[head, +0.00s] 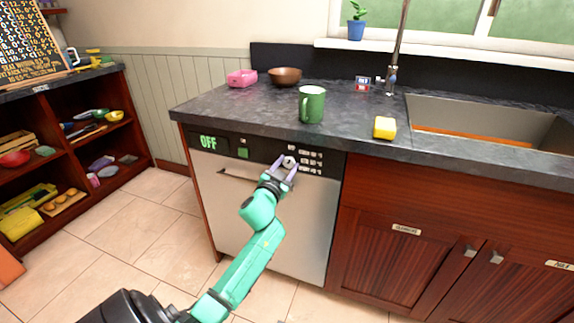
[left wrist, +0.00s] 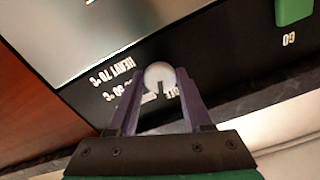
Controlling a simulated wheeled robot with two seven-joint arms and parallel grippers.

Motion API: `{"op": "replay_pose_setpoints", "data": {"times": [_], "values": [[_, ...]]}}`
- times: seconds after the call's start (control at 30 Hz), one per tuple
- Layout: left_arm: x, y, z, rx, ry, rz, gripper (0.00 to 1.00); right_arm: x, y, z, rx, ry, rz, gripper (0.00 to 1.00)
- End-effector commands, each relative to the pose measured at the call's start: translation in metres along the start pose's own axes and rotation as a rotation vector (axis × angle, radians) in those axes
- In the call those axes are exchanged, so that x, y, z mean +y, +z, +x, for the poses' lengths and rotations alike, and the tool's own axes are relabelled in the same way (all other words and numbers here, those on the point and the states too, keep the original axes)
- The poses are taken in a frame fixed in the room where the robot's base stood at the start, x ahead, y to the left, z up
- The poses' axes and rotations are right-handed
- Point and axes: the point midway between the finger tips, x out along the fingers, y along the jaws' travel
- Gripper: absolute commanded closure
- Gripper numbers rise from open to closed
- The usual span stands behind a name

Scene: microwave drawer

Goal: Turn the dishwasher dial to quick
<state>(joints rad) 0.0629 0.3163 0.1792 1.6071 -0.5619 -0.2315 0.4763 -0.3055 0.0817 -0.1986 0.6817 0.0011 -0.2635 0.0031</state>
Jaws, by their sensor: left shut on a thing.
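The dishwasher (head: 275,220) has a steel door and a black control panel (head: 226,145) under the counter. Its display reads OFF in green, with a green square button (head: 243,153) beside it. The dial (head: 289,161) is a round, light knob with a dark pointer line, and it also shows in the left wrist view (left wrist: 158,74). My left gripper (head: 284,168) reaches the panel, its two purple fingers (left wrist: 160,100) on either side of the dial and shut on it. White labels beside the dial are partly covered by the fingers. My right gripper is not in view.
A sink (head: 480,105) and wooden cabinets (head: 400,255) are right. Open shelves are left. The floor before the dishwasher is clear.

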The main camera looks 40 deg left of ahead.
Motion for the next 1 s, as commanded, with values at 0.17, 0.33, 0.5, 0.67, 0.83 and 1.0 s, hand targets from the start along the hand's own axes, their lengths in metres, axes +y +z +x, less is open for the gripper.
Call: {"op": "replay_pose_setpoints", "data": {"times": [0.17, 0.33, 0.5, 0.67, 0.83, 1.0], "values": [[0.0, 0.0, 0.0, -0.002, 0.001, 0.146, 1.0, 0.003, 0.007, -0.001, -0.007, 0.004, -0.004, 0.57], [0.0, 0.001, 0.0, -0.002, 0.001, 0.264, 1.0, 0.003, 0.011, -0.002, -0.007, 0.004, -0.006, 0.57], [0.001, 0.001, 0.0, -0.002, 0.002, 0.348, 1.0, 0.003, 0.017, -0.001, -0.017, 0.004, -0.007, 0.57], [0.001, 0.001, 0.0, -0.002, 0.002, 0.394, 1.0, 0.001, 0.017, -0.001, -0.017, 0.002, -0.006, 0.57], [0.001, 0.001, 0.0, -0.001, 0.002, 0.412, 1.0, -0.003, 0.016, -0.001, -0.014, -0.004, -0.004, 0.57], [0.001, 0.001, 0.0, -0.002, 0.002, 0.413, 1.0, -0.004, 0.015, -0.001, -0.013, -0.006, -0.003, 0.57]]}}
